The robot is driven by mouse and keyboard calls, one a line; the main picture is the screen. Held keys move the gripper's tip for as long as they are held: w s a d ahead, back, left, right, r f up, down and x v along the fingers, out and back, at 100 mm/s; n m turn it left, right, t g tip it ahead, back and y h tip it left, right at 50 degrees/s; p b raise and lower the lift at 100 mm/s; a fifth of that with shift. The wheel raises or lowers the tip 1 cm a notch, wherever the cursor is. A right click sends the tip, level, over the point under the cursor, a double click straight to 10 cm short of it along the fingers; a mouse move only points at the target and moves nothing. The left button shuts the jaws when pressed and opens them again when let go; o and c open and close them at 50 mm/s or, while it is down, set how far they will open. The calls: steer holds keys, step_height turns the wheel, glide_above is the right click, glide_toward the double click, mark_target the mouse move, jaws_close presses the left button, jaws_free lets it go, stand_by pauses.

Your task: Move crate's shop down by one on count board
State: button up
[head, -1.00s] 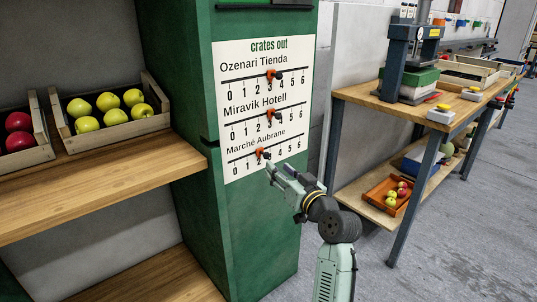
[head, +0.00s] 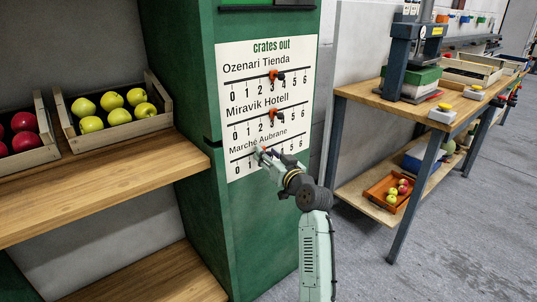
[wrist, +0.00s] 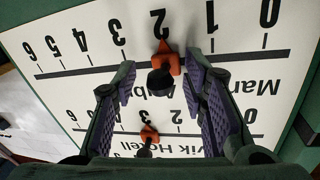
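The count board (head: 290,55), headed "crates out", hangs on a green pillar. It has three numbered rows, each with an orange slider and black knob. The Ozenari Tienda slider (head: 273,76) is at 3. The Miravik Hotell slider (head: 273,115) is at 3. The Marché Aubrane slider (wrist: 165,60) is at 2, seen upside down in the wrist view; my gripper mostly hides it in the head view. My gripper (head: 263,153) is at this lowest row. Its fingers (wrist: 160,73) are open, one on each side of the knob, with gaps visible.
A crate of yellow-green apples (head: 122,127) and a crate of red apples (head: 40,157) stand on the wooden shelf at left. A workbench (head: 360,94) with a press stands at right. The floor between pillar and bench is clear.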

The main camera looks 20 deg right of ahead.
steer(key=shift+c, duration=0.3)
jaws_close()
stand_by(0.6)
